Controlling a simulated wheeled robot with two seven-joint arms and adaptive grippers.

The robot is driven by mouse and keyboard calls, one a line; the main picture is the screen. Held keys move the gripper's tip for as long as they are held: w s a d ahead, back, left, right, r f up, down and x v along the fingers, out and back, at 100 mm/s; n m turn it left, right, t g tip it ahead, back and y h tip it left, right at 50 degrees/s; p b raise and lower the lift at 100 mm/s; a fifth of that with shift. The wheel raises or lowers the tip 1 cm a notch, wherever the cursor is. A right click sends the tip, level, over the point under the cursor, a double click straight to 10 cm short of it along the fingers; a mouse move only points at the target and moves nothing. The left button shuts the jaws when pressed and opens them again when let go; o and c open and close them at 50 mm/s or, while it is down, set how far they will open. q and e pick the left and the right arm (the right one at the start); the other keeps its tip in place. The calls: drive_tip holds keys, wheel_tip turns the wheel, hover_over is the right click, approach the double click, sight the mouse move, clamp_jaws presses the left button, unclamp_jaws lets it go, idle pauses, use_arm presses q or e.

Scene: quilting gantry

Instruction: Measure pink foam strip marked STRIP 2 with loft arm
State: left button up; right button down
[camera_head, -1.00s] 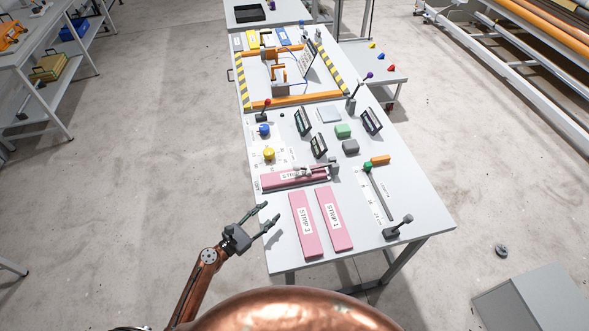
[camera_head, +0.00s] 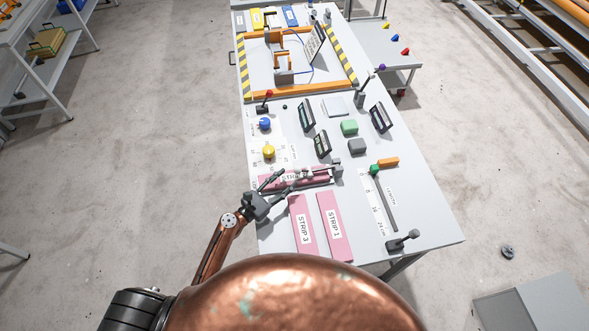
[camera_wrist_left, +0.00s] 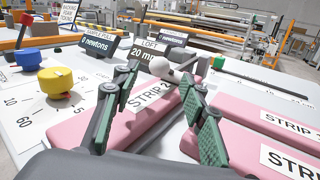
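The pink foam strip marked STRIP 2 (camera_head: 322,182) lies crosswise on the table, partly covered by my left gripper and the loft arm. In the left wrist view its STRIP 2 label (camera_wrist_left: 150,97) shows between my fingers. The loft arm (camera_head: 338,170) lies along the strip, with its pivot at the right end. Its pale ball knob (camera_wrist_left: 169,76) shows just beyond my fingertips. My left gripper (camera_head: 283,180) is open, fingers spread over the strip's near left part. Whether they touch it I cannot tell. The loft display (camera_wrist_left: 157,47) reads 20 mm. My right gripper is not in view.
Pink strips STRIP 3 (camera_head: 301,235) and STRIP 1 (camera_head: 335,230) lie in front. A yellow knob (camera_head: 268,151) and a blue knob (camera_head: 264,124) stand at the left. A ruler slot with a green knob (camera_head: 374,169) is at the right. An orange frame (camera_head: 300,91) stands behind.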

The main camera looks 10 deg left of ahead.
sight(295, 172)
use_arm(q)
drive_tip(key=x, duration=0.4)
drive_tip(key=shift+w, duration=0.15)
drive_tip(key=shift+w+d, duration=0.3)
drive_tip(key=shift+w, duration=0.05)
drive_tip(key=c, duration=0.8)
clamp_jaws()
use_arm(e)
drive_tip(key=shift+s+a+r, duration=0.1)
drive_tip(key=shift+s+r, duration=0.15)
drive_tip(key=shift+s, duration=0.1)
